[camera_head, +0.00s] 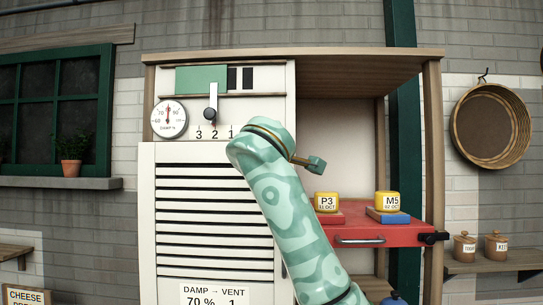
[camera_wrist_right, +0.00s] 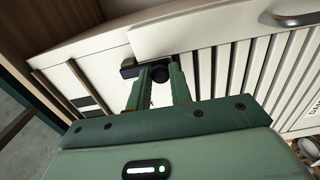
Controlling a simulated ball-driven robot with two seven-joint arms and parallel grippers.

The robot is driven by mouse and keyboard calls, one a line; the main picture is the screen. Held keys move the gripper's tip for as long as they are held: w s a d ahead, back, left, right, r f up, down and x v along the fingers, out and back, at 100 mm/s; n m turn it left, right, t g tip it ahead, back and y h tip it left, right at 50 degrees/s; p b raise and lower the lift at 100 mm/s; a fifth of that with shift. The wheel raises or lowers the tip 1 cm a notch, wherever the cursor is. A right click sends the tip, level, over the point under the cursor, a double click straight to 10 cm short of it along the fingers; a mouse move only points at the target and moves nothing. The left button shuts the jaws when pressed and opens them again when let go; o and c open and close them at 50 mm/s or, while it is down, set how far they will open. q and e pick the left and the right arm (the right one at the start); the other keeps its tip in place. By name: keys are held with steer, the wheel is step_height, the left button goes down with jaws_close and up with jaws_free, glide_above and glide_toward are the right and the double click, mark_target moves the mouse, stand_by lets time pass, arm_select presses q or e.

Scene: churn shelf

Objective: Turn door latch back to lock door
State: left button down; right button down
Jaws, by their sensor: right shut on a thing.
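The door (camera_head: 205,225) is a white louvred panel at the front of the cabinet and looks shut in the head view. The latch (camera_wrist_right: 160,72) has a black knob, with a short dark bar beside it, at the edge of the white panels in the right wrist view. My right gripper (camera_wrist_right: 159,80) is shut on this knob, one green finger on each side. In the head view, my green right arm rises over the door's right edge and hides the latch and fingers. I do not see my left gripper.
A dial (camera_head: 169,119) and a black slider (camera_head: 212,108) sit above the door. A red drawer (camera_head: 375,237) with yellow blocks P3 (camera_head: 327,202) and M5 (camera_head: 388,201) on it stands right of my arm. A metal handle (camera_wrist_right: 298,18) shows in the wrist view.

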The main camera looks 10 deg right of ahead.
steer(key=shift+f, duration=0.15)
steer(key=c, duration=1.3)
jaws_free()
steer(key=shift+s, duration=0.1)
steer(key=b+v, duration=0.6)
steer(key=v, duration=1)
steer(key=shift+a, duration=0.1)
